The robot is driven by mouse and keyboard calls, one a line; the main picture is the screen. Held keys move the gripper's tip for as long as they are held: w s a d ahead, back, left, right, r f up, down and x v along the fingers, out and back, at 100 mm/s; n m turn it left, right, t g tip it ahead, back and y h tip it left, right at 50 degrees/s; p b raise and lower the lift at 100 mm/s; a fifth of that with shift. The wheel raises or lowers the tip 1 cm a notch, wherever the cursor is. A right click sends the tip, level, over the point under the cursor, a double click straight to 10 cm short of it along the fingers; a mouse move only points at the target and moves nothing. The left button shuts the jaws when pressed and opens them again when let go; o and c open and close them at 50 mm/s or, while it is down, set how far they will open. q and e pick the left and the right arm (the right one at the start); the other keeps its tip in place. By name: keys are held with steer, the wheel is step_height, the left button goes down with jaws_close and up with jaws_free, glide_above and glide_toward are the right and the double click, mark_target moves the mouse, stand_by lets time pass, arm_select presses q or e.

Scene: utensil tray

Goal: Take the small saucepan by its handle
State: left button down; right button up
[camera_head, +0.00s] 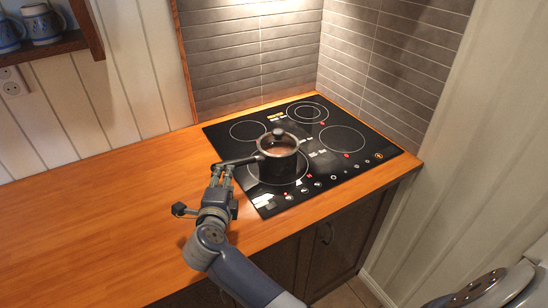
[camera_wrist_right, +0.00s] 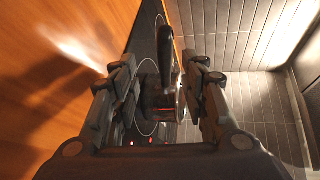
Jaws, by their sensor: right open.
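The small saucepan (camera_head: 279,163) is black, with a lid and a dark knob, and stands upright on the front left ring of the hob. Its dark handle (camera_head: 238,161) points left, over the counter side. My right gripper (camera_head: 222,170) is open at the handle's outer part. In the right wrist view the handle (camera_wrist_right: 166,50) shows between the two spread fingers of the gripper (camera_wrist_right: 163,72), with a gap on each side. The pan body (camera_wrist_right: 160,100) is partly hidden there. My left gripper is not in view.
The black hob (camera_head: 330,172) is set in the wooden counter (camera_head: 110,210), and its other rings are empty. Tiled walls (camera_head: 250,50) stand behind and to the right. A shelf with blue mugs (camera_head: 40,24) is at the upper left. The counter to the left is clear.

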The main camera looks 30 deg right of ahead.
mark_target(225, 168)
steer(key=x, duration=0.3)
steer(key=shift+w, duration=0.1)
steer(key=shift+w+d+r, duration=0.1)
steer(key=shift+w+d, duration=0.05)
steer(key=shift+w, duration=0.1)
steer(key=p+x, duration=0.1)
steer(key=x, duration=0.3)
steer(key=shift+w+r+p, duration=0.1)
steer(key=shift+r+p, duration=0.15)
steer(key=shift+p, duration=0.1)
steer(key=shift+w+f, duration=0.2)
steer(key=shift+w, duration=0.1)
steer(key=shift+s, duration=0.1)
jaws_close()
steer(key=shift+r, duration=0.2)
